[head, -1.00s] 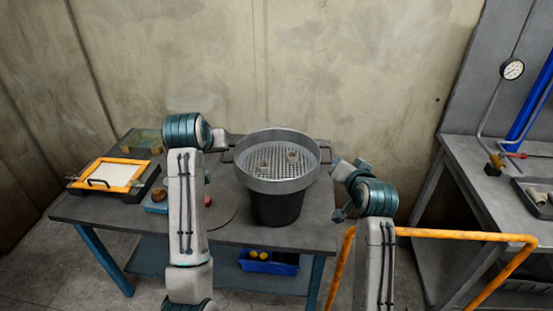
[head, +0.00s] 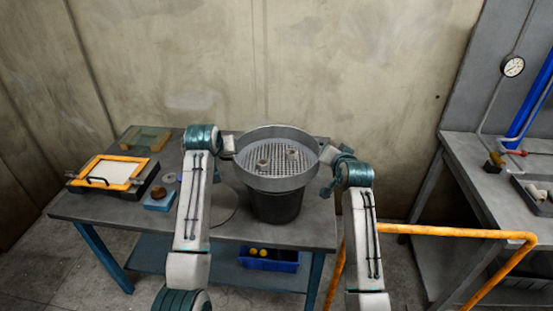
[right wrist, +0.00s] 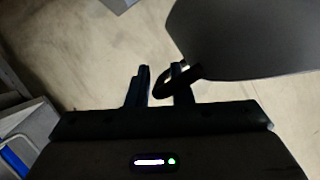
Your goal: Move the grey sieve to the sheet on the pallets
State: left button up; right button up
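The grey sieve (head: 277,183) is a round metal pan with a mesh floor and side handles. It sits at the mouth of a black bucket (head: 277,208) on the table; whether it touches the bucket is unclear. Two small pieces lie on its mesh. My left gripper (head: 226,147) is at the sieve's left handle; its fingers are too small to read. My right gripper (head: 330,154) is at the right handle. In the right wrist view its fingers (right wrist: 161,88) are close together, with the dark handle loop between them. I see no pallets.
The grey table (head: 300,235) carries an orange frame with a white sheet (head: 112,172) and a blue block (head: 160,200) at left. A blue bin (head: 268,260) is on the shelf below. An orange rail (head: 460,235) and a workbench (head: 470,170) stand at right.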

pick_arm(q)
grip_shut()
pick_arm(e)
grip_shut()
pick_arm(q)
jog(key=shift+r, duration=0.25)
pick_arm(e)
jog(key=shift+w+r, duration=0.1)
jog(key=shift+r, duration=0.15)
